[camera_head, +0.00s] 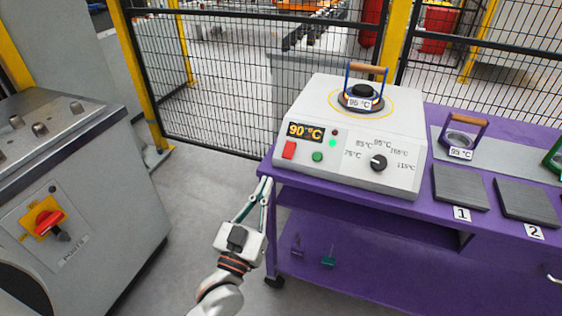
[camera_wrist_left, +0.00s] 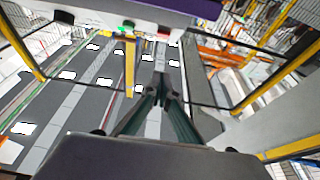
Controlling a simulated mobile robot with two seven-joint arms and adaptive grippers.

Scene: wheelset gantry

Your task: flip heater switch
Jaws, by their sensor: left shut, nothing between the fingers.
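The white heater (camera_head: 352,130) stands on the left part of the purple table. Its front panel has a red switch (camera_head: 289,150), a green button (camera_head: 317,156), a lit green lamp, a black dial (camera_head: 378,162) and a display reading 90 °C. My left gripper (camera_head: 265,182) is shut and empty, beside the table's left front corner, below and left of the red switch and apart from it. In the left wrist view its closed fingers (camera_wrist_left: 161,85) point toward the table edge, and the red switch (camera_wrist_left: 163,35) shows small near the top. My right gripper is not in view.
A handled ring labelled 95 °C (camera_head: 360,97) sits on the heater. Another handled ring (camera_head: 461,138) and dark plates marked 1 (camera_head: 460,187) and 2 (camera_head: 527,201) lie to the right. A grey cabinet (camera_head: 75,200) stands left; floor between is clear. Mesh fencing stands behind.

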